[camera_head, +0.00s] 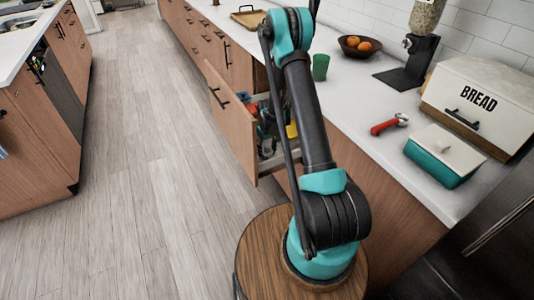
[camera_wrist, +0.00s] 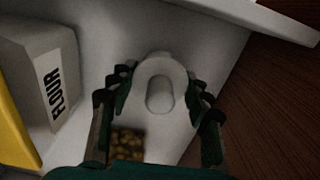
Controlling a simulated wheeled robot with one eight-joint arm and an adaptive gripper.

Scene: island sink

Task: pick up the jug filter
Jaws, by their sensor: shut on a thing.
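In the wrist view my gripper (camera_wrist: 156,90) is shut on a white, rounded thing with an oval opening or recess, which looks like the jug filter (camera_wrist: 162,70). The dark green fingers press on its left and right sides. Its lower part is hidden, and I cannot tell whether it touches the pale surface behind it. In the head view the gripper and the jug filter do not show.
A pale FLOUR box (camera_wrist: 48,85) and a yellow thing (camera_wrist: 14,145) stand at the left in the wrist view. In the head view a drawer (camera_head: 231,125) is open beside my arm. The counter (camera_head: 350,100) holds a bread bin (camera_head: 480,98) and fruit bowl (camera_head: 358,47).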

